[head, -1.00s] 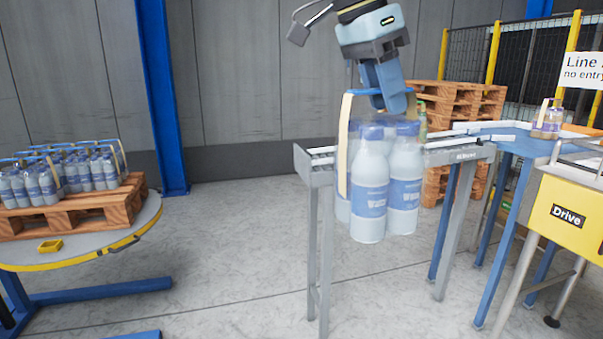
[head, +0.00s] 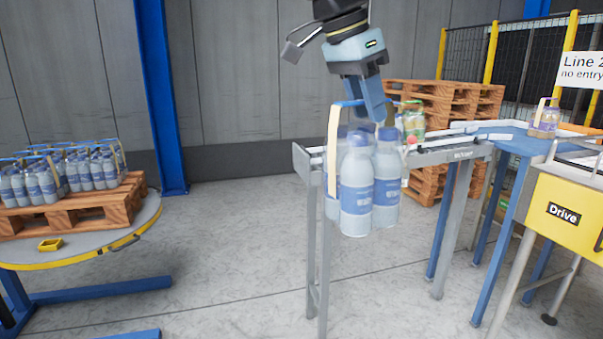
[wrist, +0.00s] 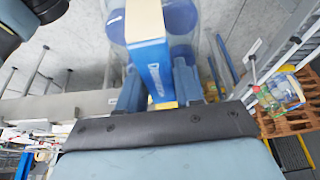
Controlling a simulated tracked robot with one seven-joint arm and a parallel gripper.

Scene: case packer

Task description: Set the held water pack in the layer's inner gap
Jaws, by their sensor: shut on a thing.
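My gripper (head: 378,108) is shut on the handle strap of the held water pack (head: 356,187), a wrapped group of clear bottles with blue caps and blue labels. The pack hangs upright in the air in front of the grey conveyor. In the wrist view the cream and blue strap (wrist: 147,50) runs between the fingers, with blue caps (wrist: 180,15) beyond it. The layer of water packs (head: 70,172) stands on a wooden pallet (head: 80,210) at the left, well apart from my gripper. Its inner gap cannot be made out from here.
The pallet rests on a round yellow-edged table (head: 110,243). A blue column (head: 163,100) stands behind. The conveyor (head: 455,155), a green-labelled pack (head: 413,122), and a yellow Drive box (head: 565,212) are at the right. Floor between table and conveyor is clear.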

